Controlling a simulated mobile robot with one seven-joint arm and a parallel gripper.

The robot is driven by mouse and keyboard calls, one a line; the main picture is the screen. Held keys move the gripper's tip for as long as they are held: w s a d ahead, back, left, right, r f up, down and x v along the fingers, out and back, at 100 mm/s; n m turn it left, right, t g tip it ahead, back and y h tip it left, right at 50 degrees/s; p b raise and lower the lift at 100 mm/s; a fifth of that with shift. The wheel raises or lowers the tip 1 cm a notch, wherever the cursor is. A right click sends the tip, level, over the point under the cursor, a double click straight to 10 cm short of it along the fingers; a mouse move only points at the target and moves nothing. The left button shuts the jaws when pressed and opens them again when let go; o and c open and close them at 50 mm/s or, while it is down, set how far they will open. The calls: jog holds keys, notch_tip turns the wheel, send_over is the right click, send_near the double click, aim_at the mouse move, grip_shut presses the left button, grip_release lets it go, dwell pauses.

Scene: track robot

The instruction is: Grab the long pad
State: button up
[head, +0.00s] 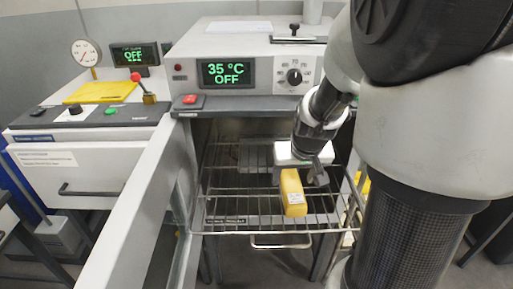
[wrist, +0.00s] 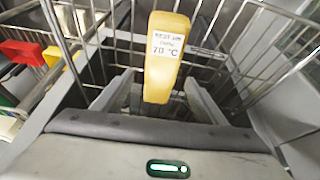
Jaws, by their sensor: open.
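The long pad looks to be the yellow bar (head: 292,190) with a white label, lying on the wire rack inside the open oven. In the wrist view the yellow bar (wrist: 164,65) points away from me, its label reading 70 °C. My gripper (head: 300,178) is inside the oven opening, at the upper end of the bar in the head view. In the wrist view its two fingers (wrist: 158,92) are apart, one on each side of the bar's near end. I cannot tell whether either finger touches it.
The wire rack (head: 240,221) sticks out of the oven (head: 245,71). The open oven door (head: 130,217) stands to the left, close to the rack. A second appliance (head: 100,150) stands further left, with a yellow pad (head: 100,92) on top. A red object (wrist: 22,53) shows at the wrist view's left.

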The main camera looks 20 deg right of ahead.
aim_at(291, 182)
jog(key=x, duration=0.4)
jog(key=shift+w+f+b, duration=0.1)
jog(key=shift+f+b, duration=0.1)
jog(key=shift+b, duration=0.1)
jog(key=c, duration=1.1)
